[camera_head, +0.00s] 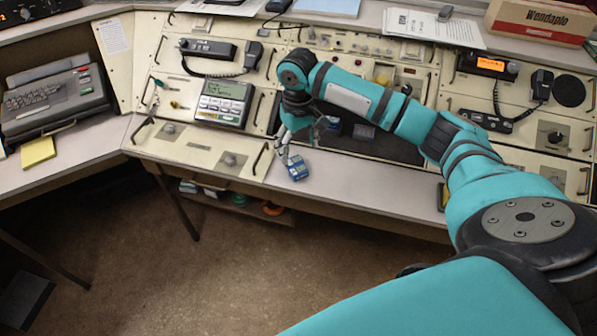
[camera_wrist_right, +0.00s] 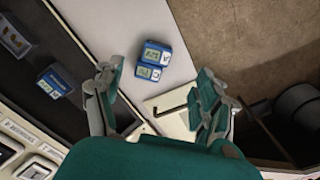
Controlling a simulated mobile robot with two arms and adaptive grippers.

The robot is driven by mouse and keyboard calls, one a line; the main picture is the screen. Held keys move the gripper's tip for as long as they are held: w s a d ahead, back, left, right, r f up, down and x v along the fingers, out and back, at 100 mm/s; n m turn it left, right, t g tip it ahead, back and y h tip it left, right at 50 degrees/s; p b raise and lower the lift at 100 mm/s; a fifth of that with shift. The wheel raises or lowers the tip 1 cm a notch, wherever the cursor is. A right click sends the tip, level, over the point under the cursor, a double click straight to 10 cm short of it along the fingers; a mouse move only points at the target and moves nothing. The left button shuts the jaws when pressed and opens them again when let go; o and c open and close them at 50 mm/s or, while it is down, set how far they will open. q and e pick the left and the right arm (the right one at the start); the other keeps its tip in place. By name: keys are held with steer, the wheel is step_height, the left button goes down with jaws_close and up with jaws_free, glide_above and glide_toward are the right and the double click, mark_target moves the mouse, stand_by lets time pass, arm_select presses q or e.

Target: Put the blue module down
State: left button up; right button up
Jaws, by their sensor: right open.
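The blue module (camera_head: 297,167) lies on the light grey desk top close to its front edge. It also shows in the right wrist view (camera_wrist_right: 154,58), with small pale displays on its face. My right gripper (camera_head: 283,150) is just above and to the left of the module in the head view. In the right wrist view its fingers (camera_wrist_right: 160,90) are spread apart with nothing between them, and the module lies beyond the fingertips, apart from them. My left gripper is not in view.
Another blue device (camera_wrist_right: 56,82) lies in the dark recess of the console; the head view shows small items there too. A keypad unit with a green display (camera_head: 224,102) stands left of my right arm. A yellow notepad (camera_head: 38,151) lies far left.

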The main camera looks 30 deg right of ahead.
glide_above(299, 169)
steer(key=f, duration=0.4)
steer(key=shift+s+a+f, duration=0.2)
steer(key=shift+s+a, duration=0.1)
steer(key=shift+a, duration=0.05)
steer(key=shift+w+d+f, duration=0.15)
steer(key=shift+f, duration=1.15)
steer(key=shift+w+d+f, duration=0.1)
steer(key=shift+f, duration=1.2)
steer(key=c, duration=1.4)
steer(key=shift+c, duration=0.2)
